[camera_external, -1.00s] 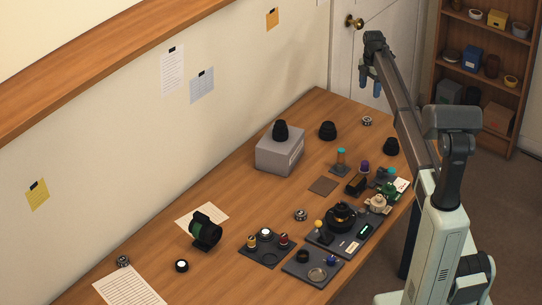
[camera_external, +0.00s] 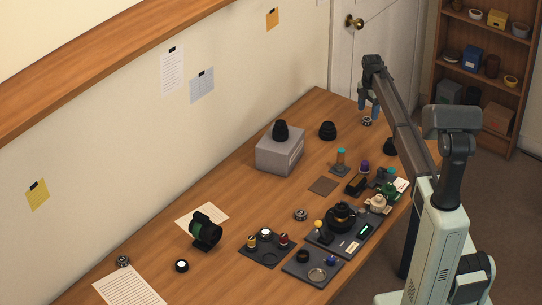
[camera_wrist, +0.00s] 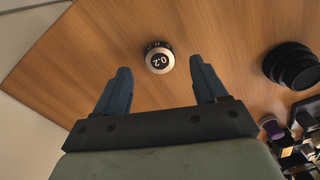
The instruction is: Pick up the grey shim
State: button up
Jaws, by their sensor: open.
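A small round grey-and-black piece with a white top marked "0.2" (camera_wrist: 160,59) lies on the wooden table; it looks like the grey shim. In the external view it shows at the table's far end (camera_external: 367,121). My gripper (camera_external: 369,112) is just above it, fingers pointing down. In the wrist view my gripper (camera_wrist: 160,66) is open and empty, with the piece centred between and slightly beyond the fingertips, not touching them. Two similar small round pieces lie elsewhere, one mid-table (camera_external: 301,215) and one at the near left (camera_external: 123,262).
A black stepped lens part (camera_wrist: 292,66) stands to the right in the wrist view. Another black part (camera_external: 328,131) and a grey box (camera_external: 280,154) stand nearer. Dark trays (camera_external: 298,271) with small parts fill the front right. Table around the marked piece is clear.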

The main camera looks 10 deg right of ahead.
aim_at(368, 118)
notch_tip(368, 118, down, 4)
jog(key=shift+w+d+r, duration=0.1)
jog(key=shift+r, duration=0.15)
jog(key=c, duration=1.2)
jog(key=shift+o, duration=0.2)
jog(key=shift+r, duration=0.15)
